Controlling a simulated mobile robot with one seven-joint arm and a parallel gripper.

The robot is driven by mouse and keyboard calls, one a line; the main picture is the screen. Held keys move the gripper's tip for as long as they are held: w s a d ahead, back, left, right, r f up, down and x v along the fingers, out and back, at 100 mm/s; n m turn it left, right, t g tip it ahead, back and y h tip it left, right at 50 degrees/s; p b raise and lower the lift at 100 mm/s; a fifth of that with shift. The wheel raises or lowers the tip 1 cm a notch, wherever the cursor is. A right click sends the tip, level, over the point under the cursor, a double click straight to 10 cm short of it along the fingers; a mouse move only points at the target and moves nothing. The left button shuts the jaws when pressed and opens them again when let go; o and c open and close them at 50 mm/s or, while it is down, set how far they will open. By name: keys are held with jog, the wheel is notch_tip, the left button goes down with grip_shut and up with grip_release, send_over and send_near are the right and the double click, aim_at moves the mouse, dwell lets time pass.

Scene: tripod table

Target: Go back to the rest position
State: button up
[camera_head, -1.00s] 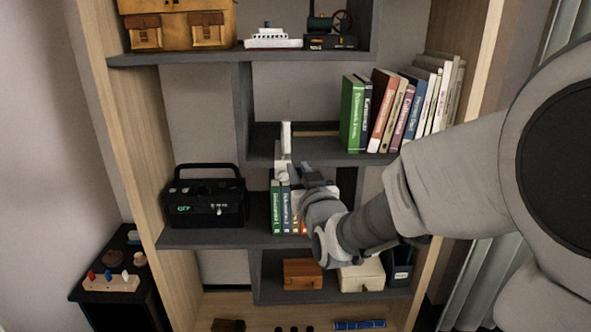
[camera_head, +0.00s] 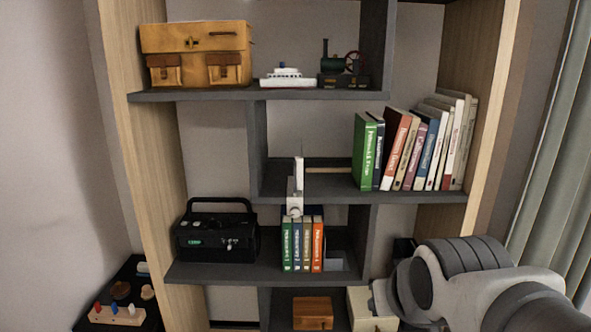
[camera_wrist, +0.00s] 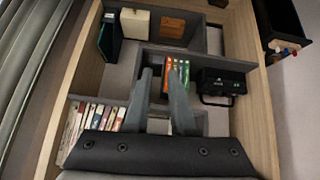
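My arm (camera_head: 470,283) is at the lower right in the head view, in front of the lower right part of the bookshelf. I cannot make out its fingers there. In the wrist view, which is upside down, the two grey fingers of my gripper (camera_wrist: 162,78) are spread apart with nothing between them. They point towards the shelf, beside the short row of upright books (camera_wrist: 177,74). That row also shows in the head view (camera_head: 303,243), in the middle compartment, with green to orange spines. My gripper appears apart from it.
The wooden-sided bookshelf (camera_head: 150,170) fills the view. A black radio-like box (camera_head: 216,235) stands left of the short row. Leaning books (camera_head: 415,150) fill the shelf above right. A white object (camera_head: 297,185) stands above the short row. A brown box (camera_head: 313,312) is below.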

jog(key=s+f+g, duration=0.1)
jog(key=s+g, duration=0.1)
jog(key=s, duration=0.5)
notch_tip(320, 180, up, 14)
jog(key=s+p, duration=0.1)
jog(key=p, duration=1.3)
jog(key=shift+s+d+r+p, duration=0.15)
jog(key=shift+s+d+p, duration=0.05)
jog(key=shift+d+p, duration=0.2)
